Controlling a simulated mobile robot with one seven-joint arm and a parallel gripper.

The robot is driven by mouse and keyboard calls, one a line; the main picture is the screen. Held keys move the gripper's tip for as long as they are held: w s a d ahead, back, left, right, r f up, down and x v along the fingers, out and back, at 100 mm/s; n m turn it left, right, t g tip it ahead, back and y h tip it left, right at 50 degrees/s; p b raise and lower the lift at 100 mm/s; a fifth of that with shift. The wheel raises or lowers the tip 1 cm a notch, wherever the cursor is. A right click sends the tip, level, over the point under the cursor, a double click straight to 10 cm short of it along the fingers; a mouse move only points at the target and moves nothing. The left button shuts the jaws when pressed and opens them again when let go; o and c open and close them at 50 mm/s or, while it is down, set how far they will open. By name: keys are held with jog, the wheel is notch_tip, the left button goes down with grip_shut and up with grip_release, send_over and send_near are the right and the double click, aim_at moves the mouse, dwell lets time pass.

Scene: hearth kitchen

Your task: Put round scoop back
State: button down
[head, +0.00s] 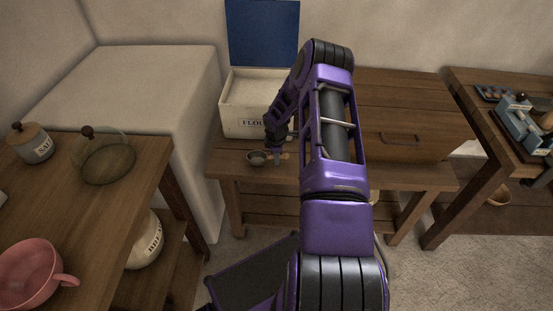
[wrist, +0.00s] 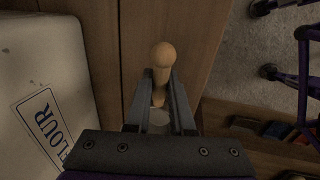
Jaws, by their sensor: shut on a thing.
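The round scoop has a small grey metal bowl (head: 256,158) and a wooden handle, which shows in the wrist view (wrist: 161,62). My gripper (head: 278,158) is shut on the handle, with a finger on each side of it in the wrist view (wrist: 160,88). The scoop is at the front edge of the wooden bench, just in front of the flour bin. I cannot tell whether it touches the bench top. The flour bin (head: 243,112) is a cream box marked FLOUR, and its blue lid (head: 262,33) stands open.
The bench (head: 225,160) also carries a wooden box (head: 405,125) to the right, partly behind my arm. A left table (head: 110,205) holds a salt jar (head: 32,146), a glass dome (head: 106,160) and a pink cup (head: 30,275). A pale block (head: 135,90) stands left of the bench.

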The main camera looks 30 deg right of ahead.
jog(key=shift+f, duration=0.4)
jog(key=shift+f, duration=0.1)
jog(key=shift+f, duration=0.15)
jog(key=c, duration=0.8)
grip_release()
jog(key=shift+r, duration=0.4)
jog(key=p+v, duration=0.1)
jog(key=v, duration=1)
jog(key=shift+s+r, duration=0.1)
jog(key=shift+r, duration=0.2)
